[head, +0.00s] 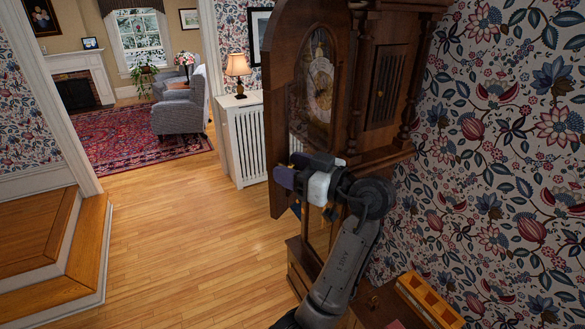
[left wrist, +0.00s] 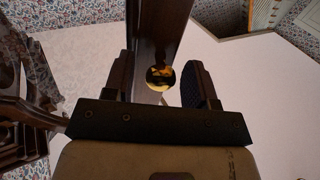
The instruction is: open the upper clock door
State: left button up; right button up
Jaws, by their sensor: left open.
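The upper clock door (head: 275,110) is a dark wooden frame with an arched glass pane. The clock dial (head: 320,85) shows through the glass. The door appears swung out from the clock hood (head: 385,85), with the radiator cover partly seen through the pane. My left gripper (head: 288,172) is at the lower part of the door. In the left wrist view, the door's wooden edge (left wrist: 157,30) and its round brass knob (left wrist: 160,78) lie between the spread fingers of my left gripper (left wrist: 162,85). A gap shows beside the knob. The head view does not show the knob.
A white radiator cover (head: 246,145) with a lamp (head: 237,70) stands behind. Wooden steps (head: 60,255) are at the left. The wood floor (head: 180,240) between is clear.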

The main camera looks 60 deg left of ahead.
pick_arm(q)
jog(key=b+v, duration=0.3)
jog(key=v, duration=1.1)
dwell(0.5)
